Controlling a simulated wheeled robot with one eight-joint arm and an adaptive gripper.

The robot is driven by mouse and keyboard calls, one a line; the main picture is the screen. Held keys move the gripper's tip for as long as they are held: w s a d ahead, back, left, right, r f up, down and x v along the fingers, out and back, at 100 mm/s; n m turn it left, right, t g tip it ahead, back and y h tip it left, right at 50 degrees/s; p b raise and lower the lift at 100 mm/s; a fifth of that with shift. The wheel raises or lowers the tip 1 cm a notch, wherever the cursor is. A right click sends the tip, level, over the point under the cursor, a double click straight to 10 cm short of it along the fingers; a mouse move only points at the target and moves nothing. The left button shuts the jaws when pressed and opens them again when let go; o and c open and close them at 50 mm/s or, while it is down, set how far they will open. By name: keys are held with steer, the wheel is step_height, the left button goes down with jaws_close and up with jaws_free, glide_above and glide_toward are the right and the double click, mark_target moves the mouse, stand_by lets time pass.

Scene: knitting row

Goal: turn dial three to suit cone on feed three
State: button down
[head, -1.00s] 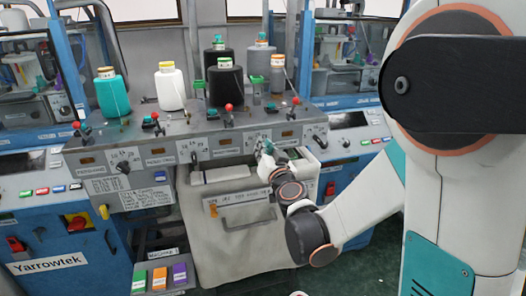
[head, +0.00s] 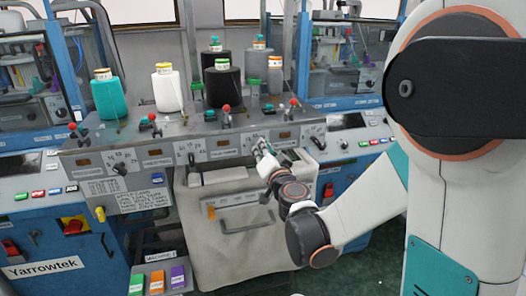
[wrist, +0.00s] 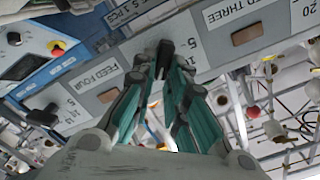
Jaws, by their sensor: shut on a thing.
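My gripper (head: 262,147) is at the front panel of the machine, its fingers closed on dial three. In the wrist view my gripper (wrist: 162,70) has both fingertips together on the black knob of dial three (wrist: 166,47), between the feed three and feed four labels. The fingers hide most of its pointer and scale, so I cannot read its setting.
A teal cone (head: 105,95) and a white cone (head: 167,88) stand to the left, with grey and black cones behind. Red-knobbed levers line the panel top. A drawer-like front (head: 235,212) is below.

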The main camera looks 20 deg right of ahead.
steer(key=c, duration=1.6)
jaws_free()
steer(key=s, duration=1.2)
steer(key=shift+a, duration=0.1)
